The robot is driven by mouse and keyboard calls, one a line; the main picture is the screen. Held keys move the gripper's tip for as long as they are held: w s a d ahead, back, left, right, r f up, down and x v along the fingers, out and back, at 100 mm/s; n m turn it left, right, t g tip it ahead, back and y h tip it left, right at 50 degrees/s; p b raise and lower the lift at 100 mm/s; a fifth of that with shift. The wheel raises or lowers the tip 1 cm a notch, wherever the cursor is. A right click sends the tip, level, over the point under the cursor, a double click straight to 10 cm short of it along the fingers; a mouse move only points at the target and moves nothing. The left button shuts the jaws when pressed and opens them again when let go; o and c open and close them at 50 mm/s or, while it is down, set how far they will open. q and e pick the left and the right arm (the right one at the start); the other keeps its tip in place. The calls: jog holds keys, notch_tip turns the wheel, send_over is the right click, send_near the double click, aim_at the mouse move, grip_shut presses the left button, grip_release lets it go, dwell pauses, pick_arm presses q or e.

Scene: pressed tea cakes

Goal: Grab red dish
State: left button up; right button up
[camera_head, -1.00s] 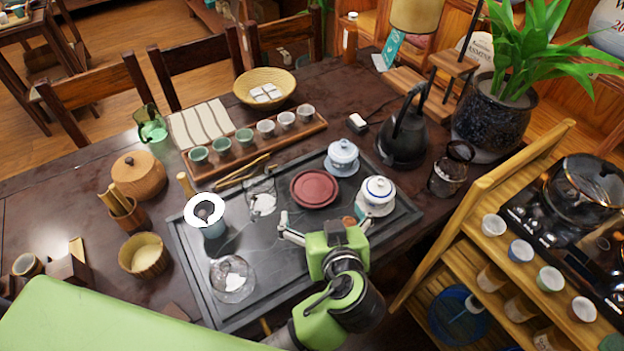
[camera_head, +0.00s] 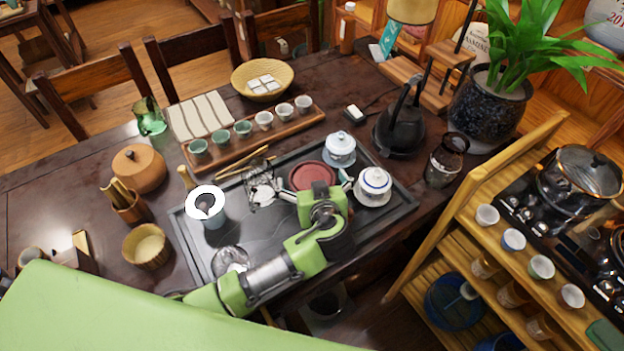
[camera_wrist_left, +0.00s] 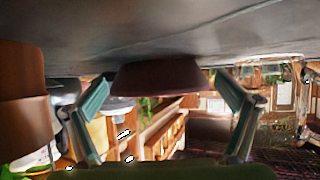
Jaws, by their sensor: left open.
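The red dish (camera_head: 312,174) is a round, dark red plate lying on the dark slate tea tray (camera_head: 280,230). In the head view its near part is hidden behind my left gripper (camera_head: 315,185). That gripper is low over the tray at the dish's near side, with its fingers spread. In the left wrist view, the picture is upside down and the dish (camera_wrist_left: 158,77) shows edge-on between the two open fingers (camera_wrist_left: 162,90), against the tray surface. I cannot tell whether the fingers touch it. My right gripper is not in view.
A white lidded bowl (camera_head: 340,150) stands just behind the dish and a white lidded pot (camera_head: 374,187) to its right, near a finger. A glass vessel (camera_head: 262,190) is close on the left. A wooden cup rack (camera_head: 255,140) lies behind the tray.

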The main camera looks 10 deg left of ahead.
pick_arm(q)
jog(key=c, duration=1.5)
jog(key=shift+c, duration=0.2)
jog(key=shift+r, duration=0.1)
